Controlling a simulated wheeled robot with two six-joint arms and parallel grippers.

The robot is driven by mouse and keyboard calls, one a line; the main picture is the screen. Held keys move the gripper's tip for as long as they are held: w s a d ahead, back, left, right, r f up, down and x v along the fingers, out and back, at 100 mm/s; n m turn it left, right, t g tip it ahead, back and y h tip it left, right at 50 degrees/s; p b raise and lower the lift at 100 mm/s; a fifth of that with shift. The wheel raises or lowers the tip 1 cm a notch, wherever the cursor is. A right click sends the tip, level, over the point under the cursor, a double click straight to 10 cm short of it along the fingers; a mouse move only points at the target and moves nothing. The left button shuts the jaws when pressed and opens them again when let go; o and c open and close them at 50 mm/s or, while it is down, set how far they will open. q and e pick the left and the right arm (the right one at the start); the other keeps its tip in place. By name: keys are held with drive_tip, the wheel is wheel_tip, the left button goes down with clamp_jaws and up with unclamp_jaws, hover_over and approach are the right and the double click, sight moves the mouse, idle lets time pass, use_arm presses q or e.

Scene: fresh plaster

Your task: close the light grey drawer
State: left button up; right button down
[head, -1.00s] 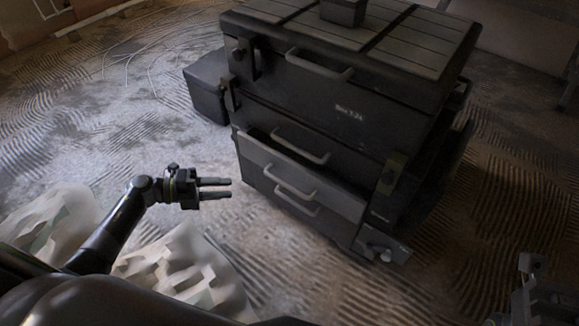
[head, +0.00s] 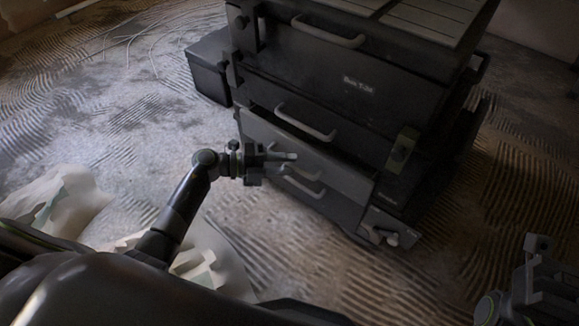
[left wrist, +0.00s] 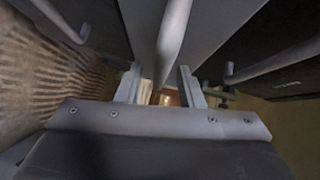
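The light grey drawer (head: 345,182) is in the dark cabinet in the head view, below a darker drawer. It stands out a little from the cabinet, with a dark gap along its top edge. My left gripper (head: 290,163) is at its front, over the left part of its handle, which it partly hides. In the left wrist view a grey handle bar (left wrist: 174,35) runs between the two spread fingers of my left gripper (left wrist: 160,88); I cannot tell whether they touch it. My right gripper (head: 540,245) is at the lower right, away from the cabinet; its fingers are unclear.
Another drawer handle (head: 305,188) is close below my left gripper, and a dark drawer's handle (head: 306,123) is above. A dark box (head: 208,68) stands left of the cabinet. Pale crumpled sheeting (head: 65,200) lies at the left.

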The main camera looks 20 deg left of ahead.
use_arm(q)
drive_tip(key=shift+w+d+f, duration=0.1)
drive_tip(key=shift+w+d, duration=0.2)
drive_tip(key=shift+d, duration=0.35)
clamp_jaws()
